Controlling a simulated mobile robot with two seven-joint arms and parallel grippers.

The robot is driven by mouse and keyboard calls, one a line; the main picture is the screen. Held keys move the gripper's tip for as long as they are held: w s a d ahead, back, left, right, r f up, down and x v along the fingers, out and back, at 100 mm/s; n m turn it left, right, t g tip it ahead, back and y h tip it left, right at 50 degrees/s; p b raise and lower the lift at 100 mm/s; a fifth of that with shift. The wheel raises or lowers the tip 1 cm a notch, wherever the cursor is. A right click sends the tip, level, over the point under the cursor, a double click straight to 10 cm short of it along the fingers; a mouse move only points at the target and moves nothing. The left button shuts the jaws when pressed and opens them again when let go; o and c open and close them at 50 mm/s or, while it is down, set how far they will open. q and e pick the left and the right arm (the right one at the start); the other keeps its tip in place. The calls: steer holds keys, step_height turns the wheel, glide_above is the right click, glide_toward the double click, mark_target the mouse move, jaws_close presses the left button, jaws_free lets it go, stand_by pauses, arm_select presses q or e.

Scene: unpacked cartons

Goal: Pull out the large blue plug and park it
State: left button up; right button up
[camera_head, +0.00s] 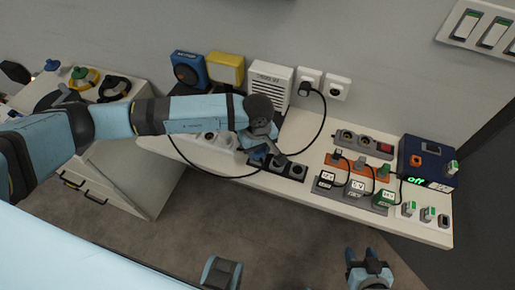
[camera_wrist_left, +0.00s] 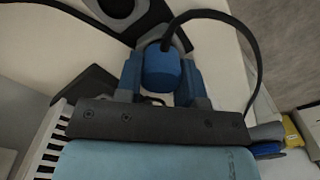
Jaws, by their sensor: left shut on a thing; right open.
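The large blue plug (camera_wrist_left: 160,68) is between the two fingers of my left gripper (camera_wrist_left: 160,80), with a black cable bending from its top. In the head view my left gripper (camera_head: 262,150) is shut on the plug (camera_head: 256,157), low over the left end of a black socket block (camera_head: 283,169). The gripper hides much of the plug there. I cannot tell whether the plug is seated or just clear of the block. My right gripper (camera_head: 369,268) is open and empty at the bottom, away from the bench.
The white bench (camera_head: 335,130) carries a white vented box (camera_head: 269,82), blue and yellow boxes (camera_head: 225,69), and an orange strip (camera_head: 357,172) with small plugs. A dark blue unit (camera_head: 425,160) reads "off". Black cables loop around the left gripper.

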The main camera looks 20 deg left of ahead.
arm_select(q)
steer(key=shift+f+b, duration=0.25)
steer(key=shift+b, duration=0.05)
arm_select(e)
steer(key=shift+f, duration=0.35)
arm_select(q)
steer(key=o, duration=1.2)
steer(key=shift+r, duration=0.8)
step_height(320, 180, up, 12)
steer(key=shift+r+b, duration=0.15)
steer(key=shift+b, duration=0.2)
arm_select(e)
steer(key=shift+w+a+r, duration=0.2)
steer(key=shift+r, duration=0.05)
